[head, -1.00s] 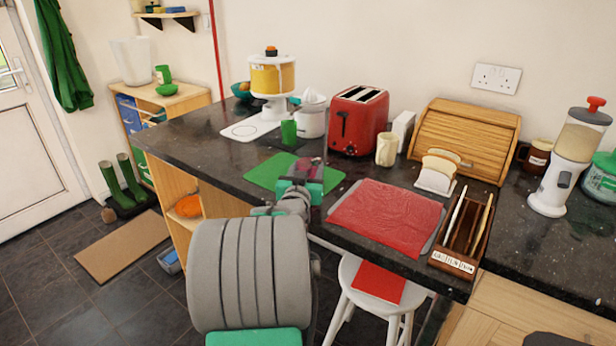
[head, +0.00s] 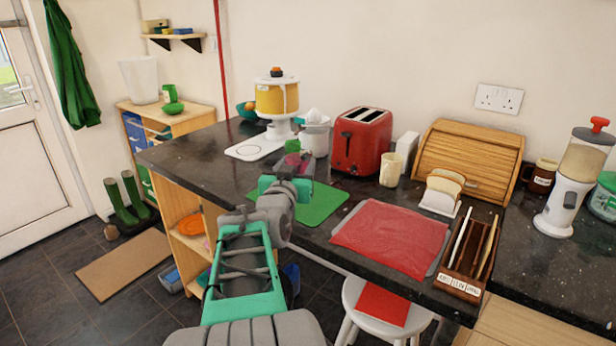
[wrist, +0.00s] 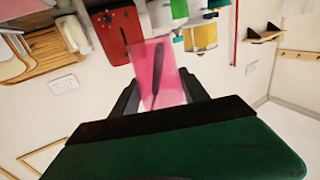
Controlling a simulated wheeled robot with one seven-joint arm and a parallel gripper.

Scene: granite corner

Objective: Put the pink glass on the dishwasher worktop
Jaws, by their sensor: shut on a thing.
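The pink glass (wrist: 157,62) is translucent and shows between the two dark fingers of my gripper (wrist: 160,92) in the wrist view. My gripper is shut on it. In the head view my gripper (head: 287,183) is over the green mat, with a small pink part of the glass (head: 293,161) just beyond it. Most of the glass is hidden there by the gripper. The dark granite worktop (head: 225,160) runs along the wall. I cannot tell which part of it is the dishwasher worktop.
A green mat (head: 318,204) lies under the gripper, with a green cup (head: 292,146) behind it. The worktop's left end is clear.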

